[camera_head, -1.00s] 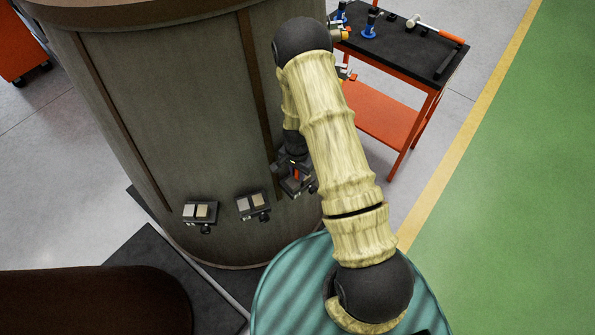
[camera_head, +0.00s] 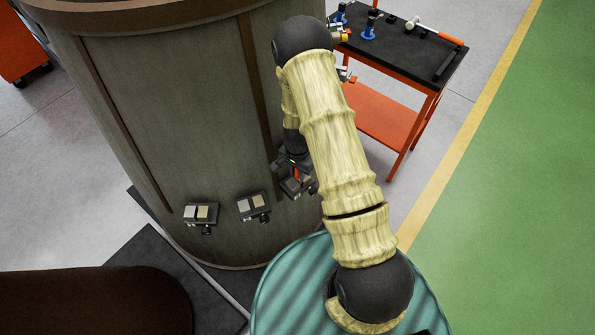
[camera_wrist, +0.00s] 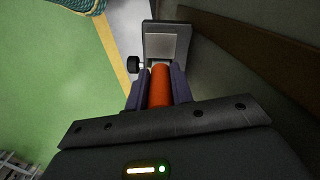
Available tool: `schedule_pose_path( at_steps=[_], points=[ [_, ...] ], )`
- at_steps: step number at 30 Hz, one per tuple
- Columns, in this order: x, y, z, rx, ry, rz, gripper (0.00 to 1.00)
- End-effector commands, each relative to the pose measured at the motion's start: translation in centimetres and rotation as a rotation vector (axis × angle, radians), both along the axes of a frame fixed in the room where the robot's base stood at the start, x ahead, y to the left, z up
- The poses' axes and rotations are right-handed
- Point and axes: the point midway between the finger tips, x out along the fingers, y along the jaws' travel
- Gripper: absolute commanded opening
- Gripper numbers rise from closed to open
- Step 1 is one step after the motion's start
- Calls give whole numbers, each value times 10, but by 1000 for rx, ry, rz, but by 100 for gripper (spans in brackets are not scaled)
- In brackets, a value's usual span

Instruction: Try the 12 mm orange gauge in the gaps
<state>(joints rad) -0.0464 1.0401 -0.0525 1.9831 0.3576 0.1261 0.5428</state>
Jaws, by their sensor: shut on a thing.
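My gripper (camera_wrist: 158,88) is shut on the orange gauge (camera_wrist: 160,88), an orange cylinder between the two dark fingers in the wrist view. Just beyond its tip is a dark block fixture (camera_wrist: 167,42) with a pale face and a black knob (camera_wrist: 133,64) at its side. I cannot tell whether the gauge tip is in a gap or short of it. In the head view my gripper (camera_head: 297,176) is beside the brown cylindrical casing, partly hidden by my arm. Two more fixtures with paired pale blocks, a left one (camera_head: 201,213) and a middle one (camera_head: 253,205), stand on the casing's side.
The large brown casing (camera_head: 180,110) fills the left. An orange cart (camera_head: 405,60) with a black top holds a hammer (camera_head: 433,29) and several blue-based items at upper right. Green floor (camera_head: 510,200) to the right is clear.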

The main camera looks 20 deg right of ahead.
Motion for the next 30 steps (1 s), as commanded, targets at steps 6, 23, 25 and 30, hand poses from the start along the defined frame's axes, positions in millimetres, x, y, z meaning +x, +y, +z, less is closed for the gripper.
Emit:
schedule_pose_path(
  at_steps=[6,23,25,30],
  points=[
    [0,0,15,0,0,0,0],
    [0,0,46,0,0,0,0],
    [0,0,48,0,0,0,0],
    [0,0,47,0,0,0,0]
  ],
)
